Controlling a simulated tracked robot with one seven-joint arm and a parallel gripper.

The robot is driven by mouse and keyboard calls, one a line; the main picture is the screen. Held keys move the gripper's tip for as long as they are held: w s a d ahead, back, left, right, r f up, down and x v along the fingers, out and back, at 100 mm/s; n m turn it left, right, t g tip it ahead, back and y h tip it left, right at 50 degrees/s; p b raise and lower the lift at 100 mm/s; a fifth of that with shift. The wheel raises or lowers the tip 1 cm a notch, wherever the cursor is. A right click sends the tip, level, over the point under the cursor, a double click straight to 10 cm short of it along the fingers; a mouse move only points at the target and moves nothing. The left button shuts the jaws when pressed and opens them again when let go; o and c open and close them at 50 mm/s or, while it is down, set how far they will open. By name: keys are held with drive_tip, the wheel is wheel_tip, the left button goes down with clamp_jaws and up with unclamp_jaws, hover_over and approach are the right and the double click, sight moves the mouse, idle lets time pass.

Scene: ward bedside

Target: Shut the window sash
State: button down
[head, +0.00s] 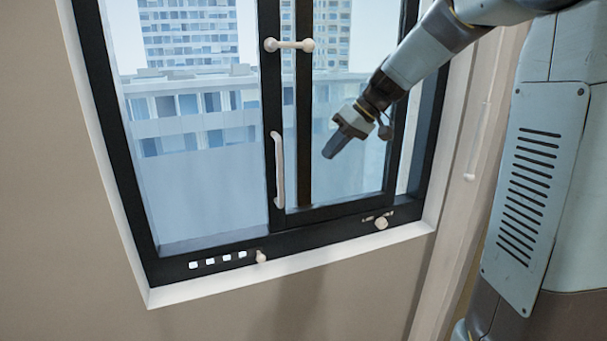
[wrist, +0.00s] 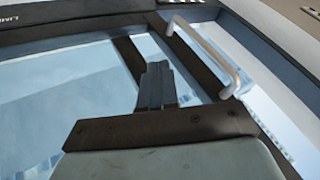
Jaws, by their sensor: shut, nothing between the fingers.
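The window sash (head: 337,208) is a dark-framed pane in the right part of the window in the head view. Its left upright carries a pale vertical handle (head: 278,170). A second dark upright stands just right of that one, seen through the sash. My gripper (head: 330,153) is shut and empty, in front of the sash glass, to the right of the handle and apart from it. In the wrist view, the shut fingers (wrist: 157,70) point toward dark frame bars, with the pale handle (wrist: 212,55) to their right. I cannot tell how wide any opening is.
A pale horizontal bar (head: 289,45) crosses the sash upright higher up. Two small knobs, left (head: 261,256) and right (head: 381,223), sit on the dark lower frame (head: 225,262), beside small white marks. A pale sill (head: 290,268) borders it. Buildings show outside.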

drive_tip(key=a+f, duration=0.7)
drive_tip(key=a, duration=0.2)
drive_tip(key=shift+s+a+f, duration=0.2)
drive_tip(key=shift+s+f, duration=0.15)
drive_tip(key=shift+f, duration=0.05)
